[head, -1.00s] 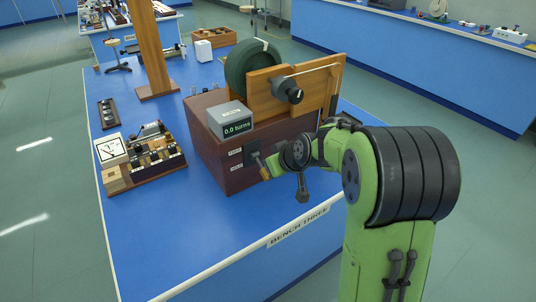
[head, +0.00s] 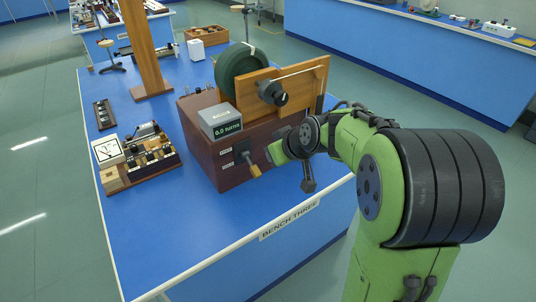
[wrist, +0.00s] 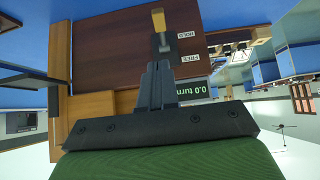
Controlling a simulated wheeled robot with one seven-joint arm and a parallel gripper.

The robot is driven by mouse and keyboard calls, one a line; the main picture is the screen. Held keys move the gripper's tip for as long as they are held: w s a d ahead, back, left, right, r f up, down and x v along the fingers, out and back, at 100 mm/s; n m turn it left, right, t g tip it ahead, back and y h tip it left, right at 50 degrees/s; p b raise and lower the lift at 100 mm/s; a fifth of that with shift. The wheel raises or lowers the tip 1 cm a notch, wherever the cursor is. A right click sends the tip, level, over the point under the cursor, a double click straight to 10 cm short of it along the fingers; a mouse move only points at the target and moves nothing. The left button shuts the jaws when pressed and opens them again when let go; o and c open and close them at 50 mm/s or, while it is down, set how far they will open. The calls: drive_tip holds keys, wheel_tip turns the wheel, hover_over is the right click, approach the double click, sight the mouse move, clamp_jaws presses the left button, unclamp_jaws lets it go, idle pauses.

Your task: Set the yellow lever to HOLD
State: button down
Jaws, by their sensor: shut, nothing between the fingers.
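The yellow lever (head: 254,170) is on the front of a dark red-brown box (head: 234,179), beside the upper FREE label and the lower HOLD label. Its yellow tip slants down, on the HOLD side. In the wrist view the lever (wrist: 159,20) points toward the top of the picture, past the HOLD label (wrist: 186,35) and away from the FREE label (wrist: 190,57). My gripper (wrist: 157,66) is shut and empty, its tips pointing at the lever's grey base. I cannot tell whether they touch it. In the head view my arm partly hides the fingers.
A grey display (head: 221,123) reading 0.0 turns sits on the box, beside a wooden board (head: 305,84) with a black knob and a dark green wheel (head: 241,65). A wooden post (head: 146,50) and a small instrument board (head: 140,173) stand to the left. The bench front is clear.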

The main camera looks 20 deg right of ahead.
drive_tip(key=v, duration=0.4)
drive_tip(key=shift+s+d, duration=0.1)
drive_tip(key=shift+s, duration=0.5)
drive_tip(key=s+a+r+m+g+h+p, duration=0.1)
drive_tip(key=s+r+p, duration=0.1)
drive_tip(key=s, duration=0.9)
drive_tip(key=s+a+r+m+g+h+p, duration=0.1)
drive_tip(key=s+a+r+m+p, duration=0.1)
drive_tip(key=s, duration=1)
drive_tip(key=shift+s+a+m+g+h, duration=0.2)
drive_tip(key=shift+m+g+h, duration=0.1)
drive_tip(key=c, duration=1.8)
unclamp_jaws()
